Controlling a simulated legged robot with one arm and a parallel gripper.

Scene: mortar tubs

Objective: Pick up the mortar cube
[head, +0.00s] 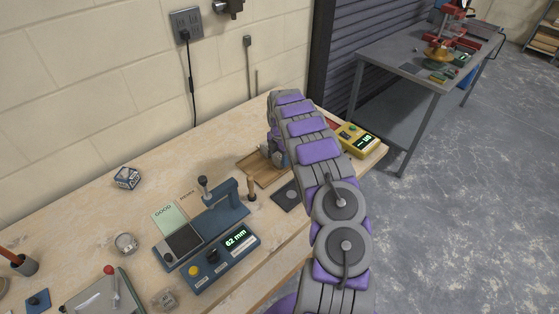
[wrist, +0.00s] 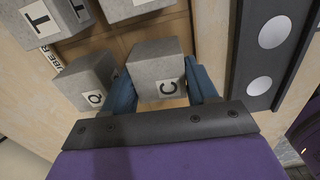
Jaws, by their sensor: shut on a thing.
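A grey mortar cube labelled C (wrist: 157,68) sits between the two blue fingers of my gripper (wrist: 162,88) in the wrist view. The gripper is shut on it. A cube labelled Q (wrist: 88,82) is just left of the left finger. In the head view my gripper (head: 280,157) is over the right part of the wooden tray (head: 252,163), and my arm hides most of what it holds. I cannot tell whether the cube is clear of the tray.
More lettered cubes (wrist: 45,22) lie beyond in the wrist view. A dark plate with two pale discs (wrist: 268,50) is close at right. On the bench are a blue gauge reading 62 mm (head: 222,258), a yellow meter (head: 357,140) and a wood-handled tool (head: 251,190).

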